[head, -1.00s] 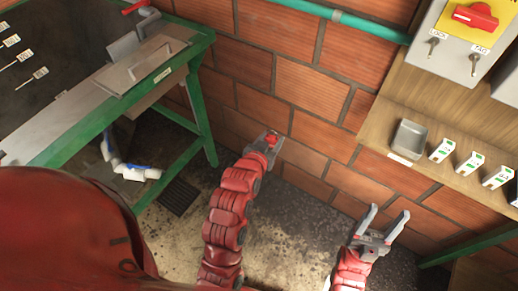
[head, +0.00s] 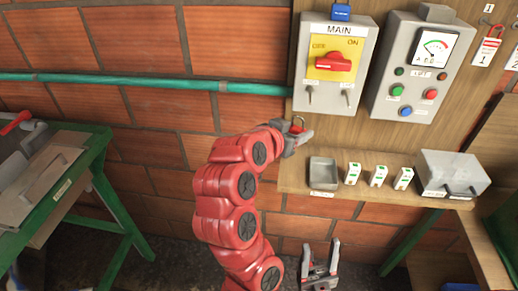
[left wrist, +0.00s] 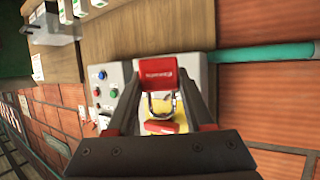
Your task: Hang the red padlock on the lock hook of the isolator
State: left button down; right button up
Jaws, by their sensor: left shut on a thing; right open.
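The isolator (head: 306,50) is a grey box marked MAIN, with a red rotary handle (head: 333,63) on a yellow plate. Two small hooks hang below the plate; the left one is the lock hook (head: 309,95). My left gripper (head: 300,135) is shut on the red padlock (left wrist: 155,74), below the isolator and apart from it. In the left wrist view the padlock body lies between the fingertips and its metal shackle (left wrist: 163,104) points toward the palm. In the head view the padlock is small and partly hidden. My right gripper (head: 320,258) is open and empty, low down.
A shelf (head: 293,180) below the isolator carries a grey tray (head: 323,172), several white-and-green items (head: 378,175) and a metal box (head: 452,173). A control panel (head: 410,65) with a gauge stands right of the isolator. A teal pipe (head: 180,81) enters from the left.

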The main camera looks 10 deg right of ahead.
pick_arm(q)
jog(key=w+d+p, duration=0.2)
jog(key=w+d, duration=0.2)
jog(key=w, duration=0.3)
jog(key=shift+d+m+g+h+p, duration=0.3)
jog(key=shift+d, duration=0.05)
dwell(0.9)
dwell(0.5)
jog(key=shift+c, duration=1)
grip_release()
